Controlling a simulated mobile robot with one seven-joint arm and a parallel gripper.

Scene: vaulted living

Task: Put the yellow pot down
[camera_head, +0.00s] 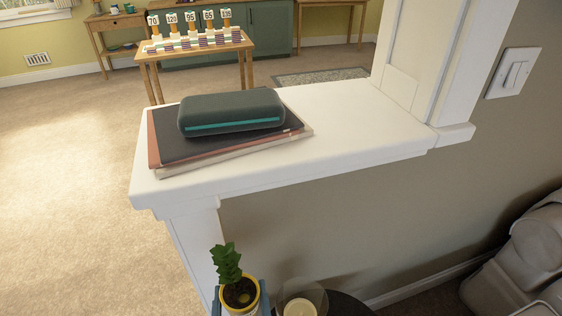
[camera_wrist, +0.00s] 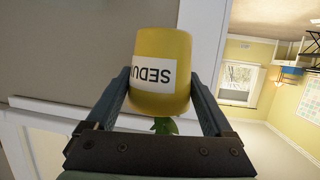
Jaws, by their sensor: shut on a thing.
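The yellow pot (camera_head: 254,301) is at the bottom of the head view, with a green plant standing up out of dark soil. In the wrist view the yellow pot (camera_wrist: 160,45) shows a white label whose letters appear upside down. My gripper (camera_wrist: 159,76) is shut on the pot, with one finger on each side. The pot's lower part is hidden in the head view. A white ledge (camera_head: 350,120) lies beyond the pot and carries a dark grey case (camera_head: 232,112) on a stack of flat folders or books (camera_head: 160,150).
A round cream object in a clear holder (camera_head: 300,305) stands close right of the pot, near a dark round surface (camera_head: 345,303). A grey seat (camera_head: 530,250) is at right. The ledge's right part is bare. A small table (camera_head: 195,47) with number signs stands farther back.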

